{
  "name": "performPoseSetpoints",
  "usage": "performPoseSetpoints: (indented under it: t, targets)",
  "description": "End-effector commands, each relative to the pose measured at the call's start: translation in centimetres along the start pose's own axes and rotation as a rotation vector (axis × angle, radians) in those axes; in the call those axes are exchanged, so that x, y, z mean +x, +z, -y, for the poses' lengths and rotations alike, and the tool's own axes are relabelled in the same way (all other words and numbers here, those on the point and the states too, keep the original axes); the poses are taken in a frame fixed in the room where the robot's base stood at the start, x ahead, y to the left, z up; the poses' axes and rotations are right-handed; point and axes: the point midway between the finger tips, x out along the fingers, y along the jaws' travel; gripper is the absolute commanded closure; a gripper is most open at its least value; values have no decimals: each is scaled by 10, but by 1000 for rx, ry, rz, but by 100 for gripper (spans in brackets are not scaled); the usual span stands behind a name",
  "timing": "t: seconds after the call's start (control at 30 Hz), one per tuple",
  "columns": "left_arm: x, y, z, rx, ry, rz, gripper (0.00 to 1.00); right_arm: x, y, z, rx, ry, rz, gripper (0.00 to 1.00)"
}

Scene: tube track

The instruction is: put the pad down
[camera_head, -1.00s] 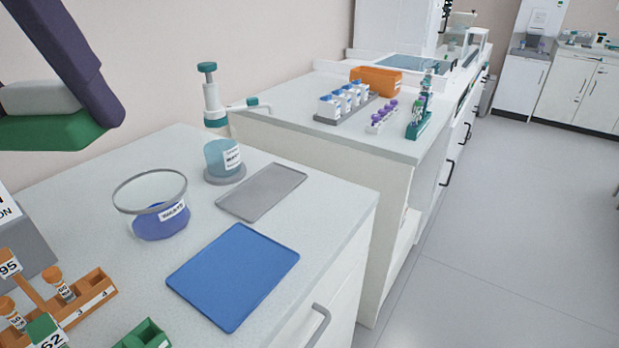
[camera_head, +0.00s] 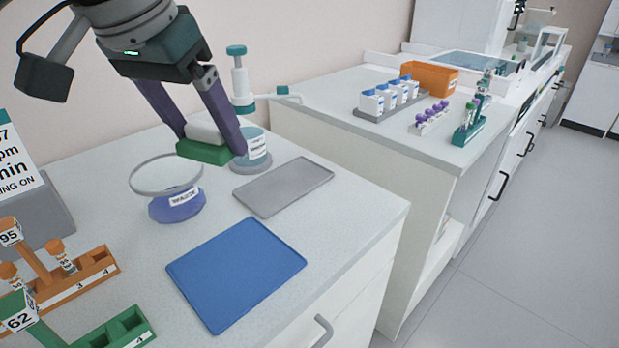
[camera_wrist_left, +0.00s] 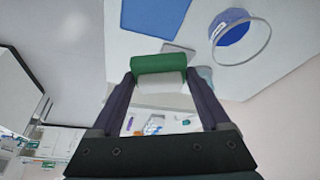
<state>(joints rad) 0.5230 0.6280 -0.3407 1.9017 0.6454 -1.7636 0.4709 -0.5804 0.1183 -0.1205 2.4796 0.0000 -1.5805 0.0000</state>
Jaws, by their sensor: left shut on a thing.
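The pad, with a white upper layer and a green lower layer (camera_head: 205,152), is gripped between the dark purple fingers of my left gripper (camera_head: 203,134). It is behind the round dish of blue liquid labelled waste (camera_head: 178,205) and beside the teal dispenser bottle (camera_head: 254,145) in the head view. I cannot tell surely how high the pad is over the counter. In the left wrist view the pad (camera_wrist_left: 159,64) spans the gap between both fingertips, green side outward. My right gripper is not in view.
A blue mat (camera_head: 236,272) and a grey tray (camera_head: 284,187) lie empty on the counter (camera_head: 335,222). Orange racks (camera_head: 80,275) and green racks (camera_head: 110,330) stand at the front left. A sign stand (camera_head: 40,215) is at the left.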

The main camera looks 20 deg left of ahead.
Motion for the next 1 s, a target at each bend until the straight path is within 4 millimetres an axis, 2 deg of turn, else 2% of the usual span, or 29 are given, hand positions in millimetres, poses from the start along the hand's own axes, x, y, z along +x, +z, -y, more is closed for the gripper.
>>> performPoseSetpoints:
  t: [0.5, 1.0]
  targets:
    - [127, 55, 0, -1, -1, 5, 81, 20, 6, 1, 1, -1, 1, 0]
    - [181, 77, 0, 0, 0, 1, 81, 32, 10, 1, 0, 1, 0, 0]
